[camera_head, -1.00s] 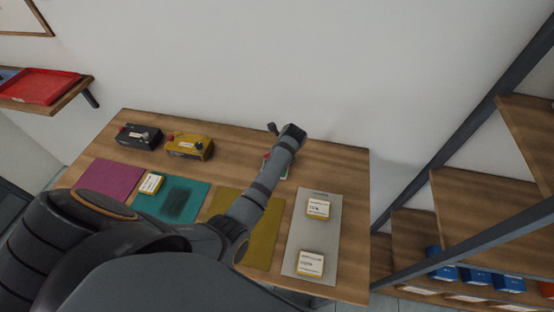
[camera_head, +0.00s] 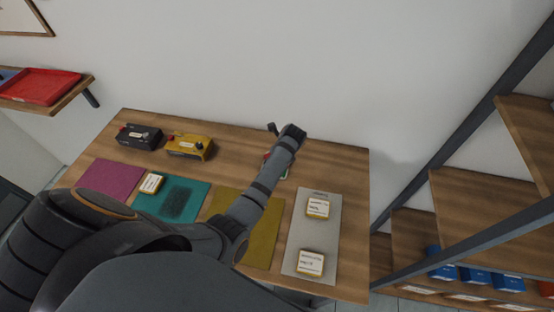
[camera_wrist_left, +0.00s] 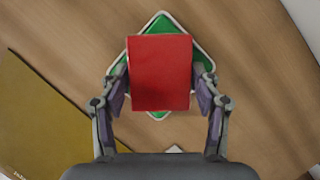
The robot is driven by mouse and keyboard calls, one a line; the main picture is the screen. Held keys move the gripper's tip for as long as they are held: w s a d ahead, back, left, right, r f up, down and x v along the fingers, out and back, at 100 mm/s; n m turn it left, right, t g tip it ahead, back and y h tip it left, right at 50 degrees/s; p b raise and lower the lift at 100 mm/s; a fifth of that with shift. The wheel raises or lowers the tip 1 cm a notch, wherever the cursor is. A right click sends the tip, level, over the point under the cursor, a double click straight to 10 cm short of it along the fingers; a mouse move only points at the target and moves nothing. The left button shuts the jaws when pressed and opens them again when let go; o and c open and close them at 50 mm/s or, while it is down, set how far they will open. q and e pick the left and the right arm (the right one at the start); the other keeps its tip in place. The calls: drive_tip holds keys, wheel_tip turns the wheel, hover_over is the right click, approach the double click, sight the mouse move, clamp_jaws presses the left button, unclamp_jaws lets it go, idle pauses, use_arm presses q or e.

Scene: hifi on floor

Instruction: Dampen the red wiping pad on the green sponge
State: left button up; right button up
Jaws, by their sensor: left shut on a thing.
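The red wiping pad (camera_wrist_left: 160,65) is between the two fingers of my left gripper (camera_wrist_left: 160,88), which is shut on its sides. Its lower part looks darker in the left wrist view. The green sponge (camera_wrist_left: 161,24) lies behind the pad, turned like a diamond with a pale rim; the pad hides most of it. I cannot tell whether pad and sponge touch. In the head view my left arm hides most of both; a bit of red pad (camera_head: 266,157) shows beside the wrist. My right gripper is not in view.
The wooden table (camera_head: 345,170) holds a black box (camera_head: 139,138), a yellow box (camera_head: 188,147), a purple mat (camera_head: 110,177), a teal mat (camera_head: 200,190) with a dark patch, a mustard mat (camera_head: 262,240) and a grey mat (camera_head: 312,235) with labelled blocks. Shelves stand right.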

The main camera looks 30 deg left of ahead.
use_arm(q)
drive_tip(key=shift+r, duration=3.5)
drive_tip(key=shift+f, duration=0.1)
